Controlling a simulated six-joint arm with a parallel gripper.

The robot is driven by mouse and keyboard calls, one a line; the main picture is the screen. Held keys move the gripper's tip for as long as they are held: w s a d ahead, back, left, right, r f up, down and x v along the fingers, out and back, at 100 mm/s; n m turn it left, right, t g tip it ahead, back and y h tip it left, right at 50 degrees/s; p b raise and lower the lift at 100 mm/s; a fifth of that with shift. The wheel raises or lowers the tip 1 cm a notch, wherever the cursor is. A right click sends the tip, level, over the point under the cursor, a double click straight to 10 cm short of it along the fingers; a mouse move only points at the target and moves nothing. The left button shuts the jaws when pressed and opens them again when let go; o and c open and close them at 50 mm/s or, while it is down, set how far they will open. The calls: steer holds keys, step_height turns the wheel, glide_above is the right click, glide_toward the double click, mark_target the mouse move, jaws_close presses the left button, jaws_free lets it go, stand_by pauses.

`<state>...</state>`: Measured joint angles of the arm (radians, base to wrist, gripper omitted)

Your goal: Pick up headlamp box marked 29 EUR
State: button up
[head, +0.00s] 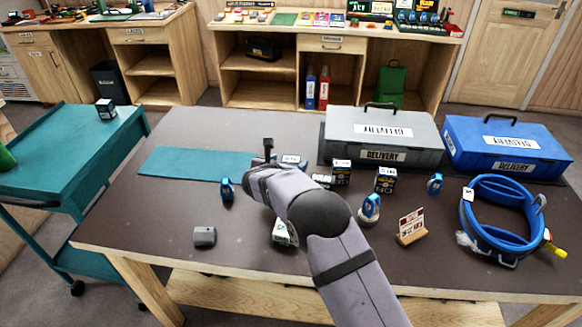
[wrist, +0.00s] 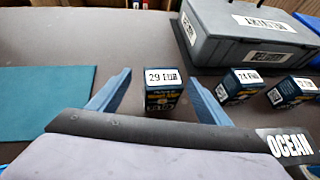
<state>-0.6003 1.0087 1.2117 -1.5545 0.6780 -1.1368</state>
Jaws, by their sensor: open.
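The headlamp box marked 29 EUR (wrist: 163,97) is a small dark box with a white price label on top. In the wrist view it stands upright between the two blue fingers of my gripper (wrist: 158,76), which is open, with a gap on each side. In the head view only the white-labelled top of this box (head: 294,160) shows well, behind my arm. My gripper (head: 268,149) is just left of it there.
Two similar dark boxes (wrist: 241,84) (wrist: 292,92) stand to the right, near the grey delivery case (head: 380,137). A teal mat (head: 190,163) is at left.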

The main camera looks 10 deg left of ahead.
mark_target(291, 160)
steer(key=shift+w+d+f, duration=0.1)
steer(key=shift+w+f, duration=0.05)
steer(key=shift+w, duration=0.2)
steer(key=shift+w, duration=0.1)
steer(key=shift+r+p+x, duration=0.25)
steer(key=shift+p+x, duration=0.7)
steer(key=shift+x, duration=1.65)
steer(key=shift+d, duration=0.15)
steer(key=c, duration=1.2)
